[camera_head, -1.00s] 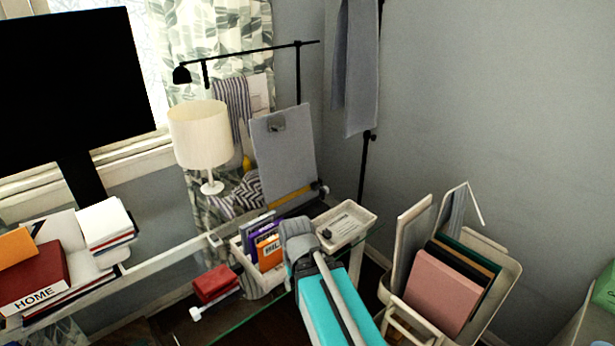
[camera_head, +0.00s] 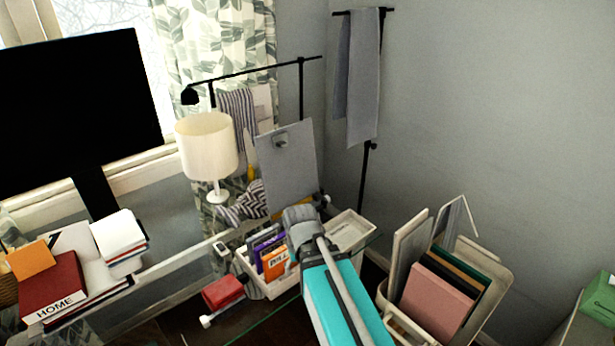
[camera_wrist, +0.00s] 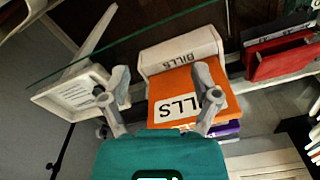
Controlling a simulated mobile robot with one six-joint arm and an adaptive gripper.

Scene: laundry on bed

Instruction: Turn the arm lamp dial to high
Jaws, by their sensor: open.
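The lamp is not in the wrist view.
A white table lamp (camera_head: 207,150) and a grey clipboard (camera_head: 288,165) stand near the arm lamp. A white tray (camera_head: 352,228) lies beside my wrist. A crate of folders (camera_head: 480,310) is at the right. A glass edge (camera_wrist: 110,52) crosses the wrist view.

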